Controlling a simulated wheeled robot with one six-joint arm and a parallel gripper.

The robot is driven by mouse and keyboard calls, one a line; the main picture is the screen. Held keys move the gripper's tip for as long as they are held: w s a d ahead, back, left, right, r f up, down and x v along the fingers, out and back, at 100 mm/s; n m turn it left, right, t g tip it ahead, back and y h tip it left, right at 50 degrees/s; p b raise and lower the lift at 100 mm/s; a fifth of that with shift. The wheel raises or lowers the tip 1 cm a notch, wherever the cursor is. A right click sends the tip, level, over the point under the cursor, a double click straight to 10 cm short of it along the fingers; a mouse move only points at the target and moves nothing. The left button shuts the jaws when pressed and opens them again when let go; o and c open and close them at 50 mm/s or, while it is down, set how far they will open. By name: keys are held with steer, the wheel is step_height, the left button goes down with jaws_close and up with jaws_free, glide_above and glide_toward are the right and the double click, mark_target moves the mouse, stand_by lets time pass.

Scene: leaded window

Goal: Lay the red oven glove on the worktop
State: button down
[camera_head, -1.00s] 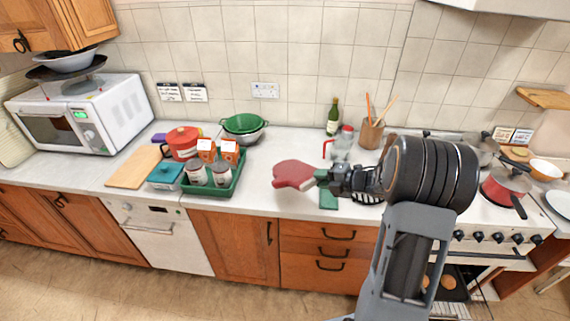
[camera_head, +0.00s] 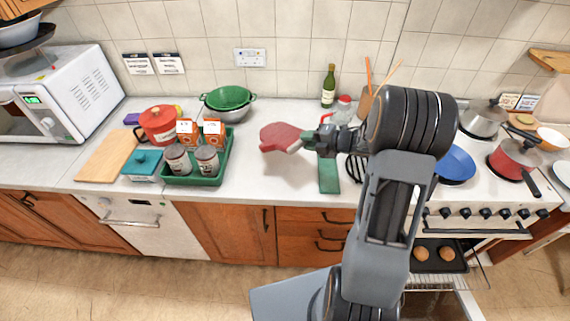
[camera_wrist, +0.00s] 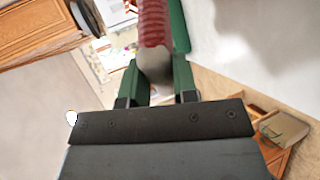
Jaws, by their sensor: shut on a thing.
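The red oven glove (camera_head: 278,137) hangs out to the left of my gripper (camera_head: 309,142) in the head view, over the worktop (camera_head: 245,180). My gripper is shut on its pale cuff end. In the wrist view the red glove (camera_wrist: 152,22) extends away from between the green fingers (camera_wrist: 157,78), with the pale cuff between them. Whether the glove touches the worktop or is a little above it, I cannot tell.
A green tray (camera_head: 222,170) with cartons and jars stands left of the glove. A green strip (camera_head: 329,174) lies on the worktop to the right. A bottle (camera_head: 328,88) and green colander (camera_head: 228,98) stand behind. The worktop between tray and strip is clear.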

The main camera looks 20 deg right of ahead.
step_height(320, 180, down, 7)
steer(key=b, duration=0.4)
steer(key=shift+b, duration=0.35)
steer(key=c, duration=1.1)
jaws_free()
steer(key=shift+o, duration=0.2)
steer(key=p+v, duration=0.2)
steer(key=v, duration=0.6)
